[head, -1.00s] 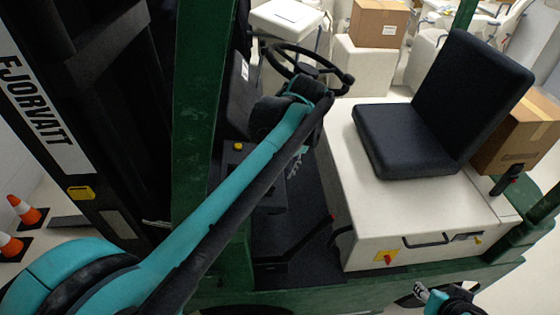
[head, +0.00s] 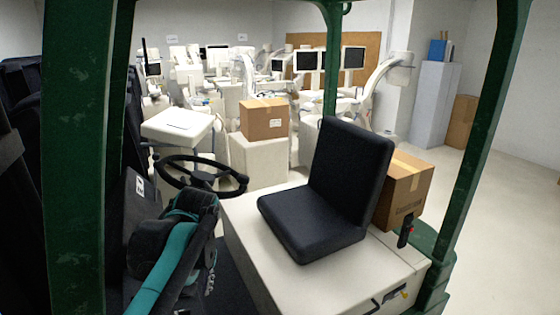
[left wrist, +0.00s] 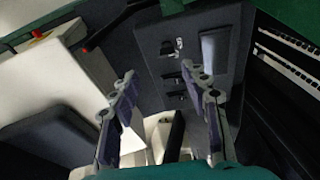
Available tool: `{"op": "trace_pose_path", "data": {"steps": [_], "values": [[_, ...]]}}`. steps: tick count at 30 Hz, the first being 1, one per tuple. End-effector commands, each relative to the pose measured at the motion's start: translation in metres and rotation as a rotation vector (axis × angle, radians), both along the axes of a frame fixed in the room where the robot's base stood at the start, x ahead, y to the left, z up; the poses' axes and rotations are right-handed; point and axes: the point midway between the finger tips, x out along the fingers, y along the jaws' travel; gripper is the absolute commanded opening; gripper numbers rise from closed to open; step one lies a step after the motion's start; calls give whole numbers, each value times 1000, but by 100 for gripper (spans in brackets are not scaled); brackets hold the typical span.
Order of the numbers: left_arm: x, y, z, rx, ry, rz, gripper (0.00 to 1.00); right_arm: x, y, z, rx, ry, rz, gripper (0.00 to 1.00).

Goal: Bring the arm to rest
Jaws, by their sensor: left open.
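My left arm, teal and black, comes in at the lower left of the head view, beside the steering wheel of a green-framed forklift. Its gripper (head: 210,274) hangs low past the arm's bent link, over the dark footwell, and is mostly hidden there. In the left wrist view the gripper (left wrist: 160,72) has two fingers spread apart with nothing between them. A dark panel (left wrist: 174,52) with small switches lies beyond the fingertips. My right gripper is out of view.
The steering wheel (head: 197,178) is close to the left arm. A black seat (head: 330,200) stands on a white base (head: 330,282). A green post (head: 488,130) stands at right. A cardboard box (head: 405,190) sits behind the seat. Open floor (head: 480,210) shows at far right.

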Motion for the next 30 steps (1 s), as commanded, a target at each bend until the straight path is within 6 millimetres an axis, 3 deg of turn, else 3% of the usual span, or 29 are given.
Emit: {"op": "trace_pose_path", "data": {"steps": [6,17,30], "values": [[-46,-28,-51,-60,-179,-245,47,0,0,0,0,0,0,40],[-92,-59,-122,-60,-435,-516,47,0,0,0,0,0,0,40],[-91,-60,-232,-59,-440,-521,47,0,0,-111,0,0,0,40]]}}
